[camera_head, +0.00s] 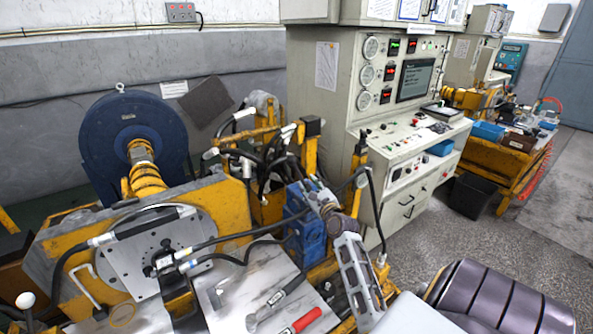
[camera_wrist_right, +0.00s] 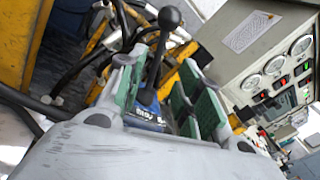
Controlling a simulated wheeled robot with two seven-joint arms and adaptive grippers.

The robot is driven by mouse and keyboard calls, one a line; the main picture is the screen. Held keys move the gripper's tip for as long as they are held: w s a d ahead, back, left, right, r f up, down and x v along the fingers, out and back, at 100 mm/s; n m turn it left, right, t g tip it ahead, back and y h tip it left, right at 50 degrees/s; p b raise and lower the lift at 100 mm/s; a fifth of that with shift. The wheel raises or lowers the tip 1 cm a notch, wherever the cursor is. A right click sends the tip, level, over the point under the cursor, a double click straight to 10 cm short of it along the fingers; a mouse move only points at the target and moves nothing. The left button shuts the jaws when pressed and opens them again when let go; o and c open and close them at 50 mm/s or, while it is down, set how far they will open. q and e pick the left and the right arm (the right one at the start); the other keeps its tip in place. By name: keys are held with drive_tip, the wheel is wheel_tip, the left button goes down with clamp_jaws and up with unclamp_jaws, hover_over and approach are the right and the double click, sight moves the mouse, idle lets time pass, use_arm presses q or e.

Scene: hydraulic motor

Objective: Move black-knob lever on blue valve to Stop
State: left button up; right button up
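The black-knob lever (camera_wrist_right: 169,18) stands up from the blue valve (camera_wrist_right: 147,116) in the right wrist view. White lettering shows on the valve, too small to read surely. My right gripper (camera_wrist_right: 160,85) is open, with green-padded fingers on both sides of the lever's shaft. I cannot tell whether a pad touches it. The knob sticks out past the fingertips. In the head view the blue valve block (camera_head: 305,222) is right of the centre, with my right gripper (camera_head: 348,242) just right of it. The lever cannot be made out clearly there. My left gripper is not in view.
Black hoses (camera_head: 235,238) and yellow frame parts crowd around the valve. A steel plate (camera_head: 150,250) and a red-handled tool (camera_head: 300,322) are at the left and front. A control cabinet (camera_head: 330,100) stands behind. Open floor (camera_head: 480,235) is at the right.

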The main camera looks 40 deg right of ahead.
sight(297, 170)
drive_tip(key=shift+p+x, duration=0.35)
drive_tip(key=shift+x, duration=6.15)
drive_tip(key=shift+c, duration=0.4)
clamp_jaws()
